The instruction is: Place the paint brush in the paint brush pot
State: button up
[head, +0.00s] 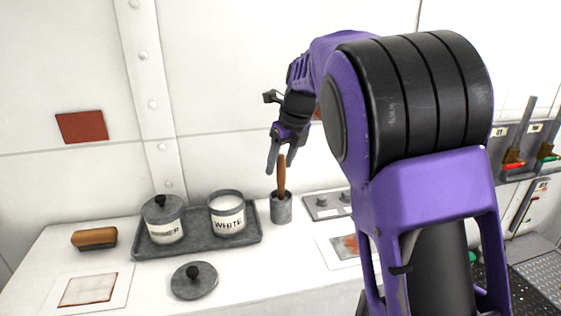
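The paint brush (282,176) has a brown handle that stands nearly upright, with its lower end hidden at the mouth of a grey cylindrical pot (281,209). The brush appears to be inside the pot; the bristles are not visible. My gripper (277,165) is just above the pot, pointing down, at the top of the handle. One grey finger shows just left of the handle.
A grey tray (190,246) left of the pot holds a lidded tin (164,222) and an open tin labelled WHITE (228,220). A loose lid (194,280) lies in front. A brown-topped block (94,238) is at left.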

jog(key=p+v, duration=0.2)
jog(key=v, duration=1)
jog(key=shift+r, duration=0.15)
